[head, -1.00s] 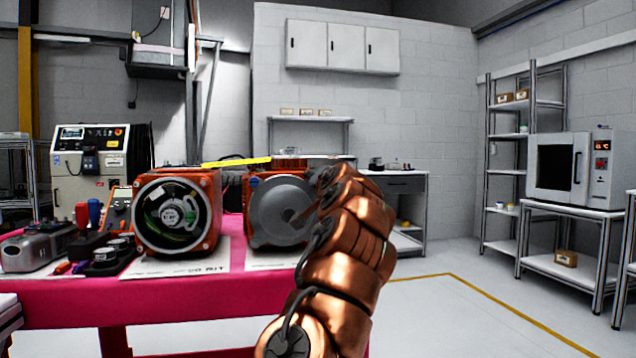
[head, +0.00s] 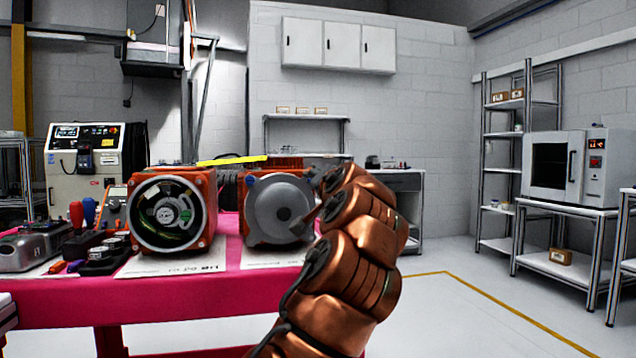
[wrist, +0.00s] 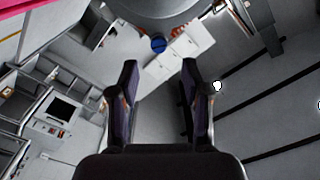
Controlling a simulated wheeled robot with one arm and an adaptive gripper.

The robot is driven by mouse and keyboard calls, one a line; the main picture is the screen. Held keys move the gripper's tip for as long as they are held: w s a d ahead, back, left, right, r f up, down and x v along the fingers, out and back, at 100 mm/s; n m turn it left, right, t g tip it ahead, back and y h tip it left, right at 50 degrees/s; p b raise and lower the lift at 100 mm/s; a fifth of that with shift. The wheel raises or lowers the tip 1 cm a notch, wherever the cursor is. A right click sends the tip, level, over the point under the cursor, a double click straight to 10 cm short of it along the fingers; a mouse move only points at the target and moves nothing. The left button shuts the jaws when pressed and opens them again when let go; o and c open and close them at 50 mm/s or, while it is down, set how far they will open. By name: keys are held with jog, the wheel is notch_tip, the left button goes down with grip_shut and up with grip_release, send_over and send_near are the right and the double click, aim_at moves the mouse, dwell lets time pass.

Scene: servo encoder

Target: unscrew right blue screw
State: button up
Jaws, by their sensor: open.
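The right motor unit has an orange housing with a round grey cover (head: 277,200) facing me. A blue screw (head: 251,181) shows at the upper left of this cover. The cover's right edge is partly hidden by my copper arm. My gripper (head: 301,222) is small and dark, in front of the cover's lower right. In the wrist view my gripper (wrist: 156,75) has its two dark fingers apart with nothing between them. A blue screw (wrist: 158,45) shows at the grey cover's edge, beyond the fingertips and roughly centred between them. I cannot tell which screw this is.
An open-fronted orange motor unit (head: 170,212) stands to the left on the pink table (head: 170,295). Blue and red screwdrivers, a meter and small parts crowd the table's left end. An oven (head: 570,168) stands far right.

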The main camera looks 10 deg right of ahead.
jog(key=shift+s, duration=0.65)
